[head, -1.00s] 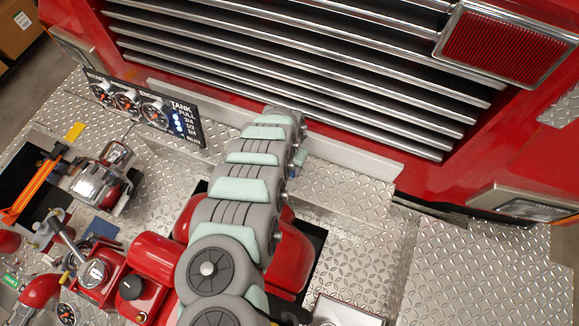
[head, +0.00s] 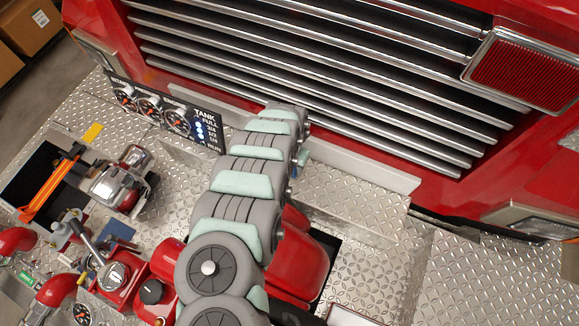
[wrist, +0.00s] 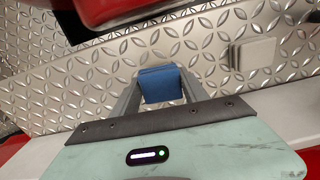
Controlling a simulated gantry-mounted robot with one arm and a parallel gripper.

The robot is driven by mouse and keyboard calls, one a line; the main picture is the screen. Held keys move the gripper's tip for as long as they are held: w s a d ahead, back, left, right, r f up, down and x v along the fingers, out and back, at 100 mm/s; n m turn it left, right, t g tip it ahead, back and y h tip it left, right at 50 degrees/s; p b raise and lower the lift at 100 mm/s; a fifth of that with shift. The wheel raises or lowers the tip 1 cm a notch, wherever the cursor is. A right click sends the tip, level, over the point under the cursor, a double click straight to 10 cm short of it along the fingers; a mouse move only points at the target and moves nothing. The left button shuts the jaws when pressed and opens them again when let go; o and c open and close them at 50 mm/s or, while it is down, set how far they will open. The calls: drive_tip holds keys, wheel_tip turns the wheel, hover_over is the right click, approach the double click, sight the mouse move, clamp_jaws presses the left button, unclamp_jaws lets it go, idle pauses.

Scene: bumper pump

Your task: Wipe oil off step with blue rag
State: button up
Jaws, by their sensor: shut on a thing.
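My gripper (wrist: 162,88) is shut on a folded blue rag (wrist: 162,82), which sits between the two grey fingers in the wrist view. The rag is just over the diamond-plate step (wrist: 205,45); I cannot tell whether it touches the metal. In the head view my arm reaches across the step (head: 350,200) toward the grille, and the arm hides my fingers. I cannot make out any oil on the plate in either view.
The chrome grille (head: 320,70) and a red lamp (head: 522,70) stand behind the step. A gauge panel (head: 165,115), an orange tool (head: 50,185) and red pump fittings (head: 115,275) are at the left. A small flat square piece (wrist: 254,54) lies on the plate. Open plate (head: 490,280) spreads at the right.

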drive_tip(key=shift+w+r+p, duration=0.15)
drive_tip(key=shift+r+p, duration=1.35)
drive_tip(key=shift+r, duration=0.8)
